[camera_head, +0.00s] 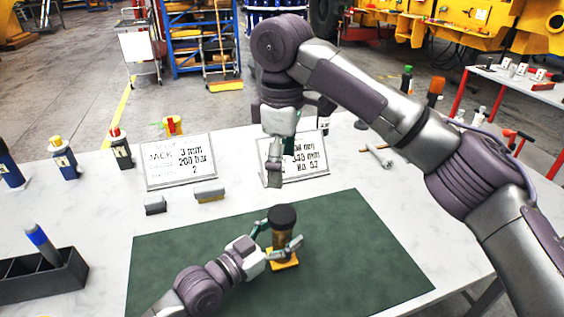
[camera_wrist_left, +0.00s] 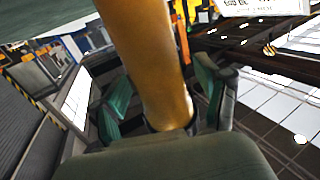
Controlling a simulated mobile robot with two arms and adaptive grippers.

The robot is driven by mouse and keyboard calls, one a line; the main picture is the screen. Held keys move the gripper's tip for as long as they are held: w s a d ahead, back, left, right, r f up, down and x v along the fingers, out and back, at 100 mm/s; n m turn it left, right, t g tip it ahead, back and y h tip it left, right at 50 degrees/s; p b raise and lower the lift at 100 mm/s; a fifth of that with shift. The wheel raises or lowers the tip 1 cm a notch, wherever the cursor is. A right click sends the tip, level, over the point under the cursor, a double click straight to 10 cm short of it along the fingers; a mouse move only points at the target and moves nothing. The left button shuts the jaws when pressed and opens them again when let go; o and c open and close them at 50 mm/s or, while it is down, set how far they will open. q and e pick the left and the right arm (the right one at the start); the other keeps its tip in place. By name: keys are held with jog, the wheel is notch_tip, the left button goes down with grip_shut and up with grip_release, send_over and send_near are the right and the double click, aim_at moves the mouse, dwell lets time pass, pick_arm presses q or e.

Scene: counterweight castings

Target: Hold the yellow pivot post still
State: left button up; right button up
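The yellow pivot post (camera_head: 283,241) stands upright on a yellow base (camera_head: 284,260) on the green mat (camera_head: 350,250), with a black round cap (camera_head: 282,216) on top. My left gripper (camera_head: 279,243) reaches in from the lower left with a finger on either side of the post. In the left wrist view the post (camera_wrist_left: 155,70) rises between the two green finger pads; a gap shows beside the left pad, so the fingers look open around it. My right gripper (camera_head: 280,168) points down above the mat's far edge, apart from the post; its finger gap is unclear.
Two printed signs stand behind the mat, the left sign (camera_head: 178,161) clear and the right sign (camera_head: 308,159) partly covered by my right gripper. A black divided holder (camera_head: 42,278) stands at left. The mat's right part is clear.

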pick_arm(q)
jog(key=v, duration=1.2)
